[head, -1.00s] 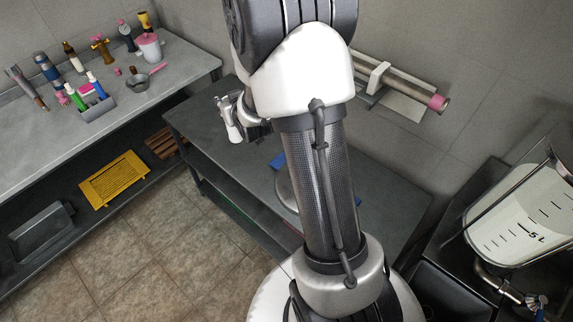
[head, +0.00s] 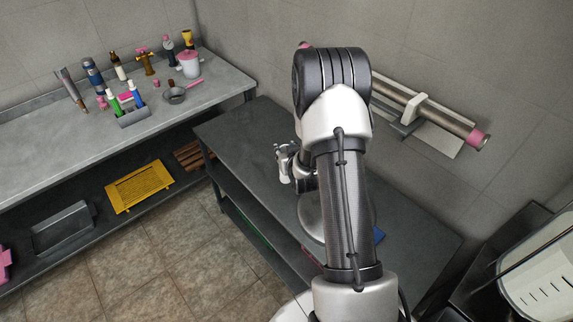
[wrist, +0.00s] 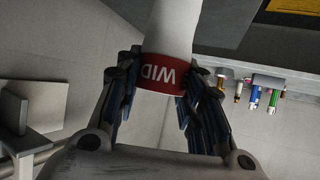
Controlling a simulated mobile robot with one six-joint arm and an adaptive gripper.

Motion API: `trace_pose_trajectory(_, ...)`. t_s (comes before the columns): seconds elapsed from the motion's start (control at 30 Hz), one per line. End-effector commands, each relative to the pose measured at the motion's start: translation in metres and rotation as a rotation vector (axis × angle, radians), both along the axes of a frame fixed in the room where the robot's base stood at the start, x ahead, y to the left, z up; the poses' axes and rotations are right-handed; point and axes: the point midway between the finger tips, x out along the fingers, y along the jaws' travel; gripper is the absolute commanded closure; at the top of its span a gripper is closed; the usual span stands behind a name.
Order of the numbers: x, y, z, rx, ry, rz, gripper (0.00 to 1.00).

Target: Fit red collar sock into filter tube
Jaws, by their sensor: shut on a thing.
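My gripper (wrist: 158,95) is shut on the red collar (wrist: 160,78) of a white sock (wrist: 172,30) in the wrist view. White lettering shows on the collar, and the sock runs off the top of that view. In the head view my gripper (head: 284,160) is above the dark bench, left of my arm; the sock is hard to make out there. The steel filter tube (head: 440,118) is fixed along the wall at the right, with a pink collar at its right end (head: 478,140). My arm hides part of its left side. My gripper is well apart from the tube's right end.
A dark bench (head: 240,125) stands under my arm. The left counter (head: 50,145) holds several bottles, a grey caddy (head: 134,118) and a pan (head: 174,96). A yellow crate (head: 139,187) lies on the shelf below. A clear graduated jar (head: 545,280) is at the lower right.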

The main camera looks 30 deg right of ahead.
Motion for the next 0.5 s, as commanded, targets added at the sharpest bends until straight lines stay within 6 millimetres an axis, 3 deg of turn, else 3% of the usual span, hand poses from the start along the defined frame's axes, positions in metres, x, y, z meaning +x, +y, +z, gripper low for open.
trace_pose_trajectory(0.17, 0.000, 0.000, -0.012, 0.000, -0.001, 0.000, 0.88)
trace_pose_trajectory(0.4, 0.000, 0.000, -0.047, 0.001, 0.001, 0.000, 0.88)
trace_pose_trajectory(0.5, 0.001, 0.000, -0.049, -0.001, -0.003, 0.000, 0.88)
